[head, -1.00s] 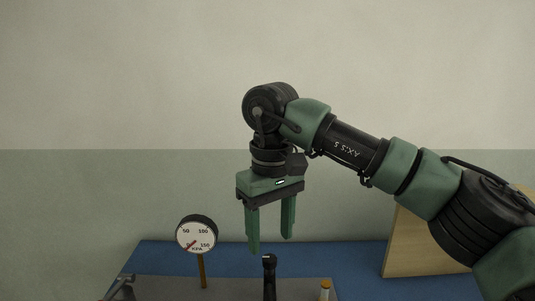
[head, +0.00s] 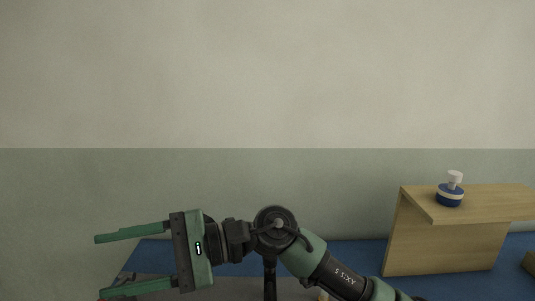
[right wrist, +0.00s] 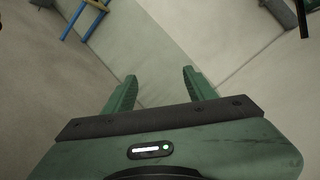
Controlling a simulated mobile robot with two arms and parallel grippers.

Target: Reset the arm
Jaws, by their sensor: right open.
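My right gripper (head: 118,264) is in the lower left of the head view, with its two green fingers pointing left. The fingers are wide apart and nothing is between them. My right arm comes in from the bottom and bends at a dark round joint. My left gripper is not in view.
A blue surface (head: 345,257) runs along the wall, with a grey top (head: 150,284) in front of it, partly behind my gripper. A wooden stand (head: 445,245) at the right bears a blue bottle with a white top (head: 450,194). A blue and yellow frame (right wrist: 84,18) shows in the right wrist view.

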